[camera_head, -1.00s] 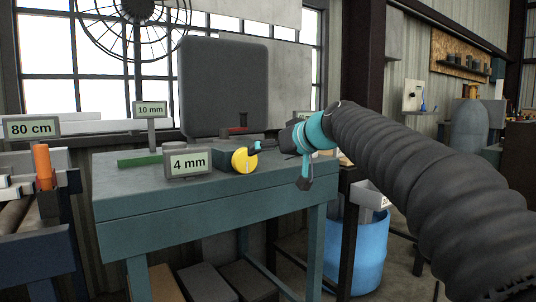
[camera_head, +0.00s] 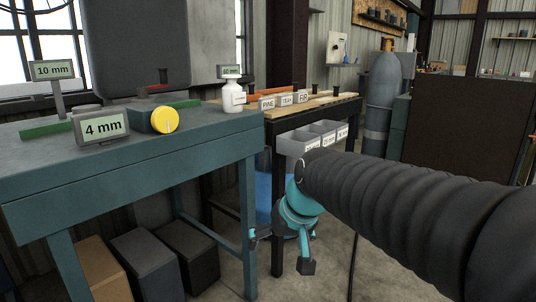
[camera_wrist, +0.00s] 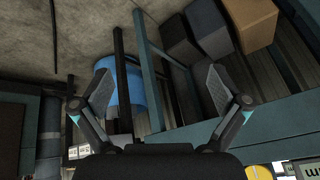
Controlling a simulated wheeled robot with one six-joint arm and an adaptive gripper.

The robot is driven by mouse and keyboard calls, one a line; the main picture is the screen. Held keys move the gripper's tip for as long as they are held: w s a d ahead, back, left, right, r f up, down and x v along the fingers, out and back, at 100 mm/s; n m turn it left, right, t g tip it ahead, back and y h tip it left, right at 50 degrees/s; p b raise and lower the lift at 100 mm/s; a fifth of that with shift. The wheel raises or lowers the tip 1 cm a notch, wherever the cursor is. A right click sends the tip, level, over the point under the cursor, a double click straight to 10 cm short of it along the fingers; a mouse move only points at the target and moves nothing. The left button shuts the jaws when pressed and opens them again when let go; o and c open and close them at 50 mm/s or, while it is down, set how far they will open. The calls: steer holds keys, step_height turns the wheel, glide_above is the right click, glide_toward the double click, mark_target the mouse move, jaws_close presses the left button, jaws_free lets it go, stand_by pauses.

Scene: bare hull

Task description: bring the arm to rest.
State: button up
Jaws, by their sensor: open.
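My arm (camera_head: 420,205), in a ribbed black sleeve, reaches in from the right of the head view and ends at a teal wrist. My gripper (camera_head: 280,252) hangs low in front of the workbench's right legs, below the level of its top. In the wrist view my gripper (camera_wrist: 160,84) has its two fingers spread wide with nothing between them. The blue drum (camera_wrist: 128,86) and table legs show beyond the fingers, apart from them.
The teal workbench (camera_head: 120,185) bears a 4 mm sign (camera_head: 101,126), a yellow-faced device (camera_head: 164,120) and a white bottle (camera_head: 233,98). A wooden-topped table (camera_head: 335,104) with grey bins (camera_head: 297,145) stands beside it. Boxes (camera_head: 147,262) sit underneath. Floor (camera_head: 345,275) is open at right.

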steer(key=s+d+f+m+t+h+p, duration=0.1)
steer(key=s+d+f+m+h+p, duration=0.1)
steer(key=s+d, duration=1.1)
steer(key=shift+s+d+f+h, duration=0.4)
steer(key=shift+s+f+h, duration=0.3)
steer(key=shift+s, duration=1.55)
